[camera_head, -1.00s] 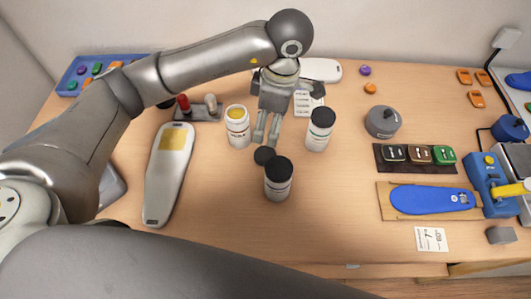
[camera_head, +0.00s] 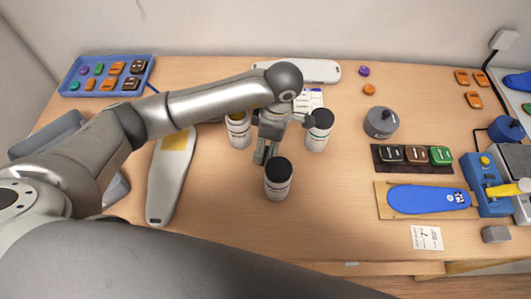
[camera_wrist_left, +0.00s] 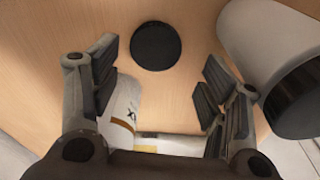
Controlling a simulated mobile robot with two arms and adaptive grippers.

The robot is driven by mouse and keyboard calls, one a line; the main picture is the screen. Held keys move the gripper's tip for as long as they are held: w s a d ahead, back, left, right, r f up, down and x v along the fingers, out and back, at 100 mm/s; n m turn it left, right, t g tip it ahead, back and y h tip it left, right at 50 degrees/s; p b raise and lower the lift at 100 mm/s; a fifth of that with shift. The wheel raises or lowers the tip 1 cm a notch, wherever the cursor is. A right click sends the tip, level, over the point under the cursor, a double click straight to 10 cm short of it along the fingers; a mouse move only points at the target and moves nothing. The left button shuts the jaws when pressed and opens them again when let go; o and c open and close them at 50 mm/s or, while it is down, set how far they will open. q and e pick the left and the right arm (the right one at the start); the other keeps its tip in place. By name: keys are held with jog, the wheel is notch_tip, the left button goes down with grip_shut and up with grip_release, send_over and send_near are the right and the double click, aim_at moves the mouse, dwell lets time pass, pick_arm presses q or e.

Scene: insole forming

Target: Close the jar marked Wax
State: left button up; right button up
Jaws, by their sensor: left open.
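An open jar (camera_head: 238,138) with a white label stands left of my left gripper (camera_head: 265,159) in the head view; my arm partly covers its top. My left gripper is open and empty, pointing down at the table. In the left wrist view a loose black lid (camera_wrist_left: 156,46) lies flat on the table just beyond the open fingers (camera_wrist_left: 158,82). The gripper hides this lid in the head view. A white jar body (camera_wrist_left: 120,105) with a printed X shows behind the fingers in the wrist view. My right gripper is not in view.
Two black-lidded jars stand close by, one in front (camera_head: 278,182) and one at right (camera_head: 318,138) of the gripper. A grey lidded pot (camera_head: 381,122) and blue insole (camera_head: 428,199) are at right. The front middle of the table is clear.

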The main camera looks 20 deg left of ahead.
aim_at(265, 156)
pick_arm(q)
jog(key=shift+a+f+p, duration=0.15)
jog(key=shift+f+p, duration=0.1)
jog(key=shift+f, duration=0.95)
jog(key=shift+a+f+p, duration=0.15)
jog(key=shift+f+p, duration=0.1)
jog(key=shift+f, duration=0.9)
jog(key=c, duration=0.6)
